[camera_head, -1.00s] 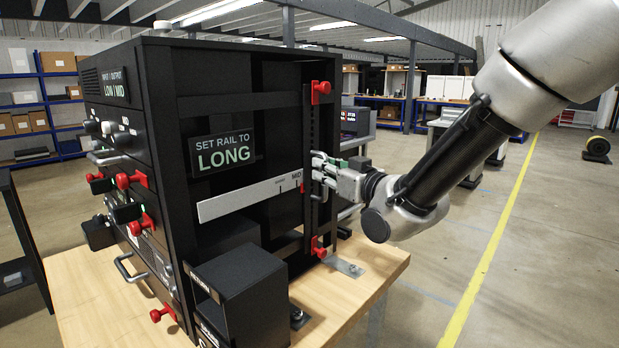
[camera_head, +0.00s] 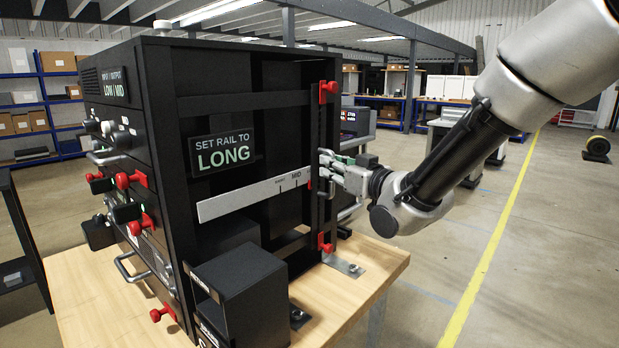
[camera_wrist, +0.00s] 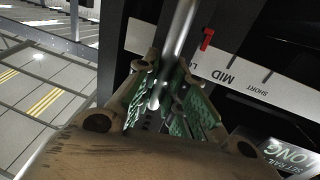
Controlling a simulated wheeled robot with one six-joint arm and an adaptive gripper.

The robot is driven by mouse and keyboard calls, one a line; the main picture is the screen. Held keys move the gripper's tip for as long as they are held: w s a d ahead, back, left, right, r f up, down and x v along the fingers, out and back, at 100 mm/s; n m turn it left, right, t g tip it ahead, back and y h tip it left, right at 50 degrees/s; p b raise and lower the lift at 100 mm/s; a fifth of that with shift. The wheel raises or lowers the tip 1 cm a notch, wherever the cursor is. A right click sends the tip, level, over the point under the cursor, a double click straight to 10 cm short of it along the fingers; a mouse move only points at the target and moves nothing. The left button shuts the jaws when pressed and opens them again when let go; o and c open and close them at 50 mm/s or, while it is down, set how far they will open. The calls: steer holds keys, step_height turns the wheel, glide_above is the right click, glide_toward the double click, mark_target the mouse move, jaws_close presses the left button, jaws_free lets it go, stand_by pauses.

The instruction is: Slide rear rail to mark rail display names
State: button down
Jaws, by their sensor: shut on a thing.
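The display (camera_head: 223,152) on the rack reads "SET RAIL TO LONG". The rear rail (camera_head: 328,130) is a black upright with a red knob at its top (camera_head: 328,91) and bottom (camera_head: 325,243). A white scale (camera_head: 250,196) shows SHORT and MID; in the wrist view (camera_wrist: 240,72) an "L" also shows, the rest of that word hidden. The rail's red pointer (camera_wrist: 207,39) is past MID, on the L side; its exact offset from the LONG mark is unclear. My gripper (camera_head: 328,165) is shut on the rail's silver handle (camera_wrist: 181,28).
The rack (camera_head: 165,110) stands on a wooden bench (camera_head: 365,283). A metal bracket (camera_head: 343,265) lies by the rail's foot. Open floor is to the right.

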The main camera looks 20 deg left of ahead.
steer(key=shift+w+d, duration=0.2)
steer(key=shift+w, duration=0.3)
stand_by(0.6)
steer(key=c, duration=1.5)
jaws_free()
steer(key=shift+o, duration=0.2)
